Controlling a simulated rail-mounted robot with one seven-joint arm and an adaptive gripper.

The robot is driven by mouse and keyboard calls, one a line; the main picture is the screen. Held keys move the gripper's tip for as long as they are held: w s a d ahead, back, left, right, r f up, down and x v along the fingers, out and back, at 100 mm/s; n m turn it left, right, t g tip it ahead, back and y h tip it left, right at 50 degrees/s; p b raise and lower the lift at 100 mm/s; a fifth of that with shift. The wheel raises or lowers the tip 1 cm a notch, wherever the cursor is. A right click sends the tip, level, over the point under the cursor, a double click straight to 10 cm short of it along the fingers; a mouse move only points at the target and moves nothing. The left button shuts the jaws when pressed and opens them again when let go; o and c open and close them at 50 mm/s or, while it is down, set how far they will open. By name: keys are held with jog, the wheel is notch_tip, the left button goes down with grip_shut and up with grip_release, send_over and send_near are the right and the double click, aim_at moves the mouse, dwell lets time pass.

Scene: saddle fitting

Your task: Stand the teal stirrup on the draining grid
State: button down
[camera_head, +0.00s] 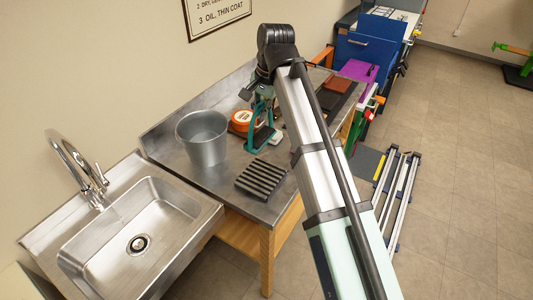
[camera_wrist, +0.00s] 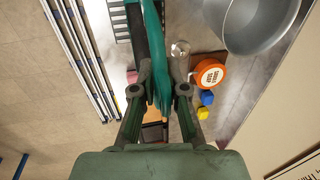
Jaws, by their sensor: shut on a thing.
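The teal stirrup (camera_head: 252,138) hangs or stands upright under my gripper (camera_head: 262,92) in the head view, behind the grid. In the wrist view my gripper (camera_wrist: 161,88) is shut on the upper part of the stirrup (camera_wrist: 154,40), between both fingers. I cannot tell whether the stirrup's base touches the table. The draining grid (camera_head: 262,181), a dark slatted block, lies on the metal tabletop near its front edge, with nothing on it. Part of the grid shows at the top of the wrist view (camera_wrist: 121,20).
A grey bucket (camera_head: 203,138) stands left of the stirrup. An orange tin (camera_head: 240,120) is behind, with small blue (camera_wrist: 207,97) and yellow (camera_wrist: 203,113) blocks near it in the wrist view. A sink (camera_head: 130,235) is at left. Bare metal table (camera_head: 220,180) lies left of the grid.

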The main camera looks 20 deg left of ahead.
aim_at(265, 137)
notch_tip(265, 137, down, 16)
jog(key=p, duration=0.3)
jog(key=shift+r, duration=0.2)
jog(key=c, duration=1.6)
grip_release()
jog(key=shift+f, duration=0.1)
jog(key=o, duration=0.4)
jog(key=r, duration=0.4)
jog(key=d+r+b, duration=0.1)
jog(key=r, duration=0.3)
jog(key=d+r+b, duration=0.1)
jog(key=r, duration=0.3)
jog(key=shift+s+d, duration=0.15)
jog(key=shift+s, duration=0.15)
